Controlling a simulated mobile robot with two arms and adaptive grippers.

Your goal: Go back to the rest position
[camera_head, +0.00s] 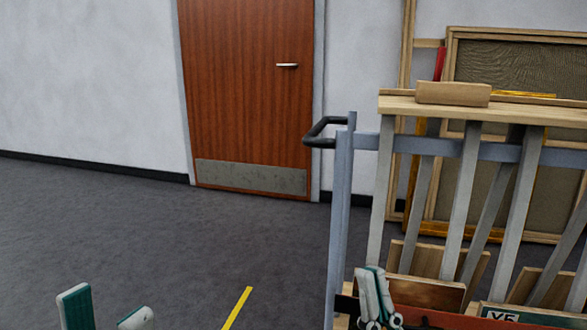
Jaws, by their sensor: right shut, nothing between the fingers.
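My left gripper (106,304) shows at the bottom left, with its two pale, teal-edged fingers spread apart over the grey floor and nothing between them. My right gripper (372,284) is at the lower middle right, its fingers together and empty. It appears in front of the lower left part of a slatted rack (340,220). Whether it touches the rack I cannot tell. The lower parts of both grippers are cut off by the bottom edge.
The rack has a black handle (320,132), and a wooden block (453,93) lies on its top board. Framed panels (520,63) lean behind it. A brown door (247,90) stands in the back wall. The floor (180,245) at left is clear, with a yellow line (237,308).

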